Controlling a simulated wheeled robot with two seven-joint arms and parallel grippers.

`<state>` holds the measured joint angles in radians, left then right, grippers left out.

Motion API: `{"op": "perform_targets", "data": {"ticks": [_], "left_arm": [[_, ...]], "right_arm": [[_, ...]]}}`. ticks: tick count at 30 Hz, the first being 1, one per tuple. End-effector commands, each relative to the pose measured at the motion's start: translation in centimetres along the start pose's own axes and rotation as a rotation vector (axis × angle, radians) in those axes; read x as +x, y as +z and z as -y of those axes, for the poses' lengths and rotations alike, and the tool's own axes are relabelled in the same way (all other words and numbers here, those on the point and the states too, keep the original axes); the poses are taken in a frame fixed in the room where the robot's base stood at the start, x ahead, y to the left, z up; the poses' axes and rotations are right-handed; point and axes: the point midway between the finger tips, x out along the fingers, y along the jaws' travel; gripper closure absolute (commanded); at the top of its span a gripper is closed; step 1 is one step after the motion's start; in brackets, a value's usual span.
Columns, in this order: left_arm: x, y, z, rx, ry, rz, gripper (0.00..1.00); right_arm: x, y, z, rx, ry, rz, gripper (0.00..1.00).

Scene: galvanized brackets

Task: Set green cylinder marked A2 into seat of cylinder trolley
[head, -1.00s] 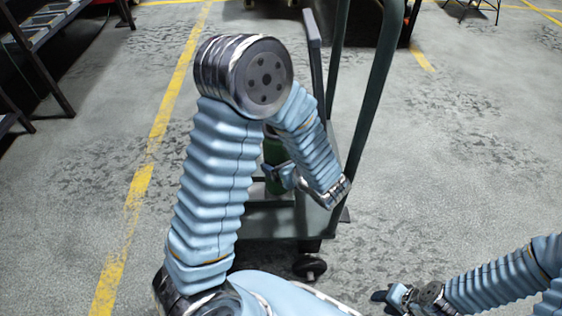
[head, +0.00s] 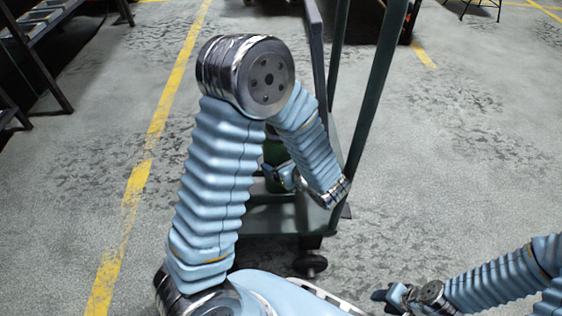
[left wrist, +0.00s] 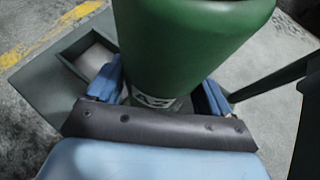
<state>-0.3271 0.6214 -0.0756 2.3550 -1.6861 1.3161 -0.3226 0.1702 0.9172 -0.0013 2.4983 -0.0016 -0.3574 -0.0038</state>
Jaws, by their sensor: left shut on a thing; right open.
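The green cylinder (left wrist: 190,40) stands large in the left wrist view, with part of a pale label with dark marking (left wrist: 155,101) low on its side. In the head view only a small part of the cylinder (head: 275,152) shows behind my left arm. My left gripper (head: 284,177) is shut on it, one blue finger on each side in the wrist view. The cylinder trolley (head: 262,222) is below and behind the arm. A square framed recess (left wrist: 88,55) shows left of the cylinder. The cylinder's foot is hidden. My right gripper (head: 383,296) is open and empty, low at right.
The trolley's tall dark handle (head: 378,95) rises just right of my left arm. A caster wheel (head: 310,265) sits under its near edge. A dark shelf rack (head: 35,60) stands at the far left. The floor right of the trolley is clear.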

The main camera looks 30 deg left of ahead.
Motion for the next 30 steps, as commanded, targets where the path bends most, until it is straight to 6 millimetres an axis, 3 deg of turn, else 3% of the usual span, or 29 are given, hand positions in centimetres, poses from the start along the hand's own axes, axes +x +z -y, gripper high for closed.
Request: {"op": "perform_targets", "data": {"ticks": [15, 16, 19, 30], "left_arm": [[0.7, -1.2, 0.1, -0.002, -0.001, 0.004, 1.00], [0.6, -1.1, 0.1, -0.003, -0.001, 0.004, 0.14], [0.6, -1.1, 0.1, -0.002, -0.001, 0.003, 0.00], [0.0, -0.8, 0.2, -0.001, 0.001, -0.001, 0.00]], "right_arm": [[1.3, 0.0, -0.5, 0.000, 0.000, 0.000, 0.57], [1.2, 0.0, -0.4, 0.000, 0.000, 0.000, 0.57], [1.1, 0.0, -0.4, 0.000, 0.000, 0.000, 0.57], [0.6, 0.0, -0.2, 0.000, 0.000, 0.000, 0.57]]}}
